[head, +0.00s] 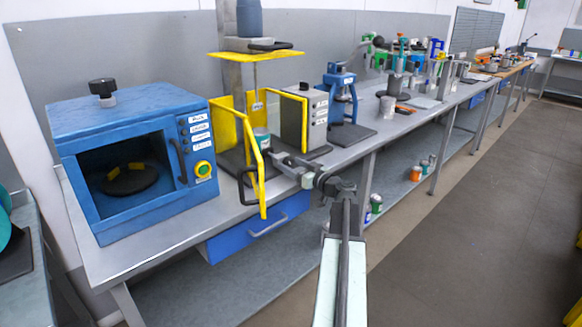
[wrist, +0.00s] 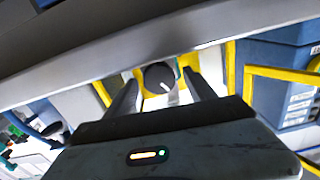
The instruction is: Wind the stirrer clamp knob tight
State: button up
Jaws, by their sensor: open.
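The stirrer stand (head: 250,75) has a grey column, a yellow top plate and yellow guard bars, and stands on the bench. A labelled can (head: 262,138) shows behind the guard bars. My gripper (head: 277,157) reaches in at the guard's right side, in front of the stand. In the wrist view, a dark round knob (wrist: 158,76) with a white mark shows between the two fingers of my gripper (wrist: 162,88). The fingers are apart, with a gap on each side of the knob. I cannot tell how deep it lies between them. The knob is not clear in the head view.
A blue oven (head: 130,160) with a top knob stands left of the stand. A grey control box (head: 304,118) and a blue press (head: 342,95) stand to the right. A blue drawer (head: 262,228) hangs under the bench. The floor (head: 450,220) at the right is clear.

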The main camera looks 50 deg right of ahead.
jog(key=shift+w, duration=0.3)
jog(key=shift+c, duration=0.3)
jog(key=c, duration=1.3)
jog(key=shift+m, duration=0.9)
jog(key=o, duration=1.4)
jog(key=shift+c, duration=0.2)
